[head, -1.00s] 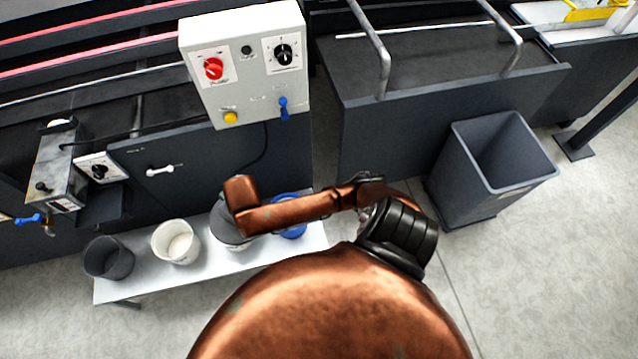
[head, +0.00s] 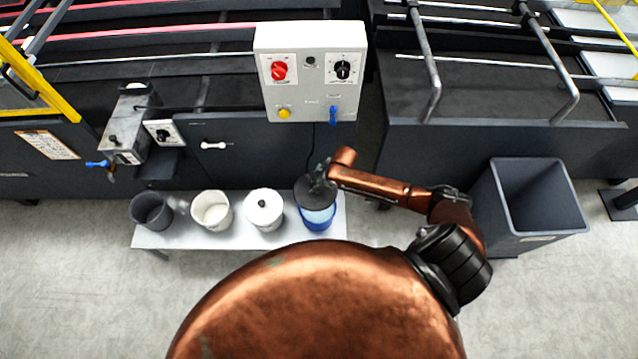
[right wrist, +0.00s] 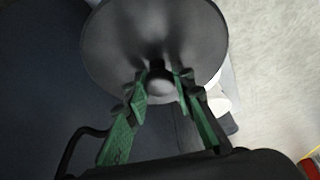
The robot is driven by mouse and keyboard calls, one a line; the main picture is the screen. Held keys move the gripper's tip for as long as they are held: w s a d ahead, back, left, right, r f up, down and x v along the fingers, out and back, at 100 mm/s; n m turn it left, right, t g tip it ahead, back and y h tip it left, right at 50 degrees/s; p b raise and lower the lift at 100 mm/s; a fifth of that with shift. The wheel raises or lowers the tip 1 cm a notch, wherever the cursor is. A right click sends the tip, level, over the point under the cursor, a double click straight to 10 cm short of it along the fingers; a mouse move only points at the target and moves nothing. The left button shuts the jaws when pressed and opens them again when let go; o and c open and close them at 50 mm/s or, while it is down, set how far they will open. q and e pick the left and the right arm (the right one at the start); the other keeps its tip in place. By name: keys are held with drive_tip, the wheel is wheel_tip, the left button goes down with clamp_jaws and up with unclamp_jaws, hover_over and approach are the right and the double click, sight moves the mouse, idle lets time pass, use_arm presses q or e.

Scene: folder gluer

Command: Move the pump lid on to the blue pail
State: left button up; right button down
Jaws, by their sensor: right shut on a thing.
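The pump lid, a dark grey round disc (head: 306,191), is held by its knob in my right gripper (head: 320,180). In the right wrist view the lid (right wrist: 120,45) fills the top, and the green fingers of the gripper (right wrist: 162,88) close around the dark knob. The blue pail (head: 319,222) stands at the right end of the white bench. The lid overlaps the pail's back part, and the pail's pale blue inside shows in front. I cannot tell whether lid and rim touch. My left gripper is not in view.
On the white bench (head: 165,238) also stand a dark grey pail (head: 151,212), an open white pail (head: 212,212) and a white pail with a black-knobbed top (head: 263,212). A control box (head: 311,75) overhangs behind. A grey bin (head: 530,205) stands right.

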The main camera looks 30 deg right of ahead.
drive_tip(key=shift+w+d+f, duration=0.1)
drive_tip(key=shift+d+f, duration=0.2)
drive_tip(key=shift+d, duration=0.15)
wheel_tip(320, 180, down, 2)
drive_tip(key=shift+f+b, duration=0.1)
drive_tip(key=shift+b, duration=1)
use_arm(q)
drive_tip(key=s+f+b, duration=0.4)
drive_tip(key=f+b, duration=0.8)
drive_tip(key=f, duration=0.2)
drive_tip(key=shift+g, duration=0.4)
use_arm(e)
wheel_tip(320, 180, down, 13)
drive_tip(key=shift+f, duration=0.15)
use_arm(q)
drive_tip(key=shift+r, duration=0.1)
use_arm(e)
drive_tip(key=c, duration=1.6)
unclamp_jaws()
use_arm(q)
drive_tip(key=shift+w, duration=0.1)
